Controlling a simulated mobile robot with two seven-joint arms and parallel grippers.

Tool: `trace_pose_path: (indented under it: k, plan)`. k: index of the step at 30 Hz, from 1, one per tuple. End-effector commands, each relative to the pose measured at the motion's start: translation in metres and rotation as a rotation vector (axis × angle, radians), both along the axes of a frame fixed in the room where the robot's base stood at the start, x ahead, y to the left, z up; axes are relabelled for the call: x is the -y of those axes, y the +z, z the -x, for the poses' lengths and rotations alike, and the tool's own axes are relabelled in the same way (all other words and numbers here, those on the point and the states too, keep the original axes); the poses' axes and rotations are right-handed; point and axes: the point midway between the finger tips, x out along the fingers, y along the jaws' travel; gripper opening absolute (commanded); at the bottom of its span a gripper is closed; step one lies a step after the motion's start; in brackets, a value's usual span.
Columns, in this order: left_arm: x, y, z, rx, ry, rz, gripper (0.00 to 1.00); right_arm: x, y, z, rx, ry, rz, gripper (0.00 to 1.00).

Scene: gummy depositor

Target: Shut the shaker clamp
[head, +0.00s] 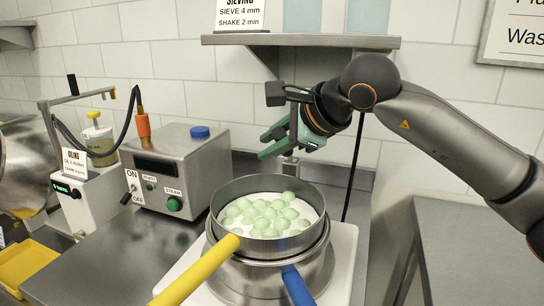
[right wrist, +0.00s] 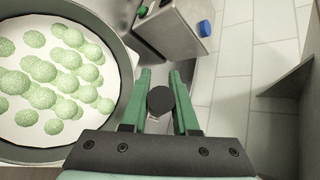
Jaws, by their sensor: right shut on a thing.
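My right gripper (head: 272,143) has green fingers and is at the back of the sieve stack, above its far rim. In the right wrist view the gripper (right wrist: 160,76) is shut on a dark round knob (right wrist: 160,100), apparently the shaker clamp's handle. A metal clamp part (head: 290,166) stands upright behind the stack, just below the gripper. Whether the clamp touches the rim is hard to tell. The steel sieve (head: 226,205) holds several green gummies (head: 266,216), which also show in the right wrist view (right wrist: 65,80). My left gripper is not in view.
Yellow (head: 197,268) and blue (head: 297,286) handles jut forward from the stack, which stands on a white base (head: 343,255). A steam box (head: 180,172) is left of it. A wall shelf (head: 300,40) hangs above. Another steel table (head: 480,240) stands right, beyond a gap.

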Motion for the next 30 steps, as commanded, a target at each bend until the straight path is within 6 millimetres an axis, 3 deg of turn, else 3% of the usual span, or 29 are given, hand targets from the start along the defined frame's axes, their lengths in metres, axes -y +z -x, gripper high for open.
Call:
trace_pose_path:
  k: [18,19,26,30]
  plan:
    - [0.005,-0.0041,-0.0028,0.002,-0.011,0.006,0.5,-0.0011,-0.0021,0.0022,0.034,0.001,0.016,0.0]
    - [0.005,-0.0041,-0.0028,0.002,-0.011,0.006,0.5,-0.0011,-0.0021,0.0022,0.034,0.001,0.016,0.31]
    - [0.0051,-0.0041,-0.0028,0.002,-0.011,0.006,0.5,-0.0011,-0.0022,0.0021,0.034,0.0,0.015,0.57]
    - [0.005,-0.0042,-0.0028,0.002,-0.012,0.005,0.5,-0.0011,-0.0023,0.002,0.034,0.0,0.015,0.58]
